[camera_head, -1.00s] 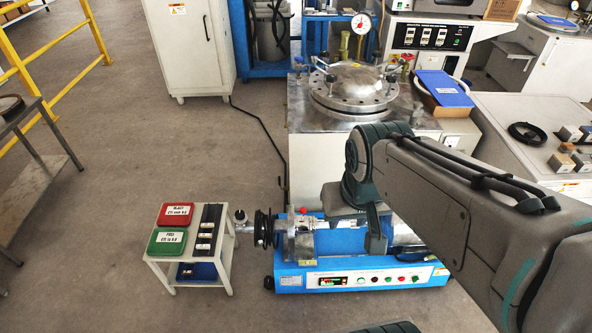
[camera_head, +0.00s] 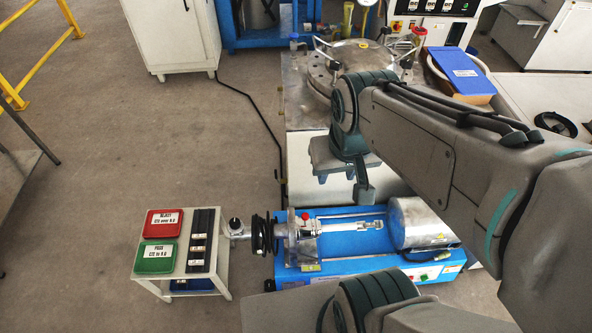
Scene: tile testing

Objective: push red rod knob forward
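The red rod knob (camera_head: 306,216) is a small red ball on top of the silver clamp fitting on the blue bench machine (camera_head: 347,239). A horizontal metal rod (camera_head: 345,228) runs from this fitting towards a silver cylinder (camera_head: 418,222) on the right. My gripper (camera_head: 350,186) hangs above and behind the machine, to the upper right of the knob and apart from it. Its grey finger parts point down. I cannot tell how far apart the fingers are, and nothing shows held in them.
A small white stand (camera_head: 222,262) with red (camera_head: 163,223) and green (camera_head: 156,258) trays stands left of the machine. A black coiled part (camera_head: 262,235) is left of the knob. A large round-lidded vessel (camera_head: 352,58) is behind. My own grey parts cover the lower right.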

